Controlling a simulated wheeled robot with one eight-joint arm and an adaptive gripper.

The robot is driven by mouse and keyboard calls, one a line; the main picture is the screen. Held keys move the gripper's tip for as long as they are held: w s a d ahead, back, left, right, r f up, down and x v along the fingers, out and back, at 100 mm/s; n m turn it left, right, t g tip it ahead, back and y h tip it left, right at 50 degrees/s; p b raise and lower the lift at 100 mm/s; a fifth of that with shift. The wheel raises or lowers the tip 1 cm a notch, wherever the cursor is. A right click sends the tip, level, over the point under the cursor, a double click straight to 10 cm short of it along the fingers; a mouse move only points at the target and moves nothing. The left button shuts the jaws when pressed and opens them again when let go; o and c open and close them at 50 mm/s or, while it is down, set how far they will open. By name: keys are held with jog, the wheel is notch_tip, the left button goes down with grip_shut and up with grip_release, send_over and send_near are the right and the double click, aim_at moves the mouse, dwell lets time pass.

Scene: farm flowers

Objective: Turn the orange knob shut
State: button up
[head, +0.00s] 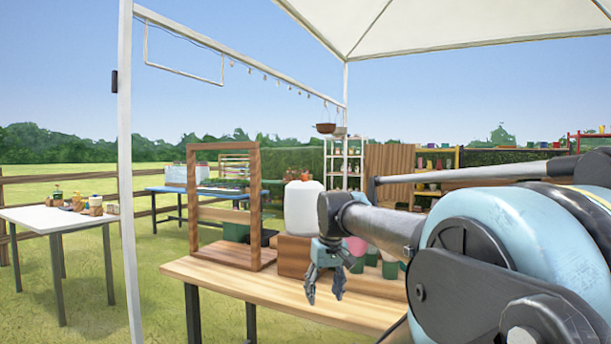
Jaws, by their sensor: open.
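I cannot make out an orange knob in the head view.
An upright wooden frame (192,205) stands at the table's left end, with a green pot (237,232) behind it. Several pots, one pink (356,246), are right of my gripper, partly hidden by my arm. A white table (60,218) is far left; grass lies between.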

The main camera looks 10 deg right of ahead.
jog(key=w+d+r+n+y, duration=0.1)
jog(key=w+r+n, duration=0.1)
jog(key=w+r, duration=0.65)
jog(key=w+r+n, duration=0.1)
jog(key=w+r, duration=0.4)
jog(key=r, duration=0.7)
jog(key=w+d+r+n+y, duration=0.1)
jog(key=w+r+n, duration=0.1)
jog(key=w+r, duration=0.6)
jog(key=n+y, duration=0.1)
jog(key=n, duration=0.3)
send_near(305, 178)
jog(key=x, duration=0.5)
jog(key=w+x, duration=0.1)
jog(key=x, duration=0.1)
jog(key=shift+a, duration=0.25)
jog(key=shift+t, duration=0.3)
jog(key=c, duration=1.1)
